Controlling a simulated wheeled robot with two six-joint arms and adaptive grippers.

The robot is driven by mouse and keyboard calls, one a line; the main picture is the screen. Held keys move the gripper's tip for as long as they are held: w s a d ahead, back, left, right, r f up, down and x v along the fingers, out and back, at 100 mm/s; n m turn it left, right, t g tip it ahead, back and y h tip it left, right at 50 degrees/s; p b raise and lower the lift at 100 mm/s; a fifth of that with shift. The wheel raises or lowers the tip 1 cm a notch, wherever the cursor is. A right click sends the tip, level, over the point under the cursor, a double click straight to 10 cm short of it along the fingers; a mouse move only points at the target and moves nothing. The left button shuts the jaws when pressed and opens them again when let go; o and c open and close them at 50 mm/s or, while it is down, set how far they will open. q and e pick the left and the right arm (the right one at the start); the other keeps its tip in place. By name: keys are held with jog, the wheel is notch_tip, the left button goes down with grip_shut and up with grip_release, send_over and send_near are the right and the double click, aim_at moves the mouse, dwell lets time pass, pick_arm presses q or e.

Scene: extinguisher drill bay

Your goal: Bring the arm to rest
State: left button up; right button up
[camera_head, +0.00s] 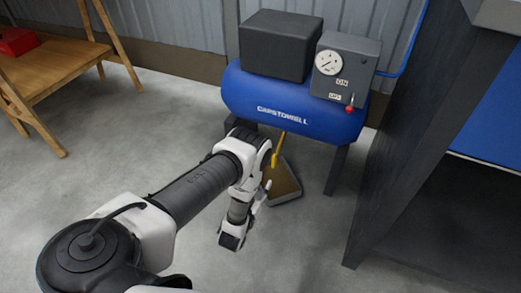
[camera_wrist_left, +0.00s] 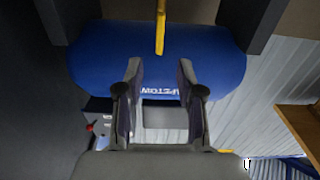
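My left arm (camera_head: 185,195) comes in from the lower left and bends down in front of the blue compressor (camera_head: 290,112). The left gripper (camera_head: 259,197) is small and partly hidden by its wrist in the head view. In the left wrist view the two fingers (camera_wrist_left: 159,70) stand wide apart with nothing between them. They point at the compressor tank (camera_wrist_left: 90,62), which appears upside down there. A yellow lever (camera_head: 278,150) hangs under the tank; it also shows in the wrist view (camera_wrist_left: 160,28). My right gripper is in neither view.
A control box (camera_head: 345,62) with a gauge and a red-knobbed switch (camera_head: 349,108) sits on the compressor. A brown tray (camera_head: 284,182) lies on the floor below. A dark cabinet (camera_head: 405,150) stands right, a wooden stand (camera_head: 55,72) left. Floor between is clear.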

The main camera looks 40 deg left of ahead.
pick_arm(q)
jog(key=shift+s+d, duration=0.1)
jog(key=shift+s, duration=0.2)
jog(key=shift+w, duration=0.1)
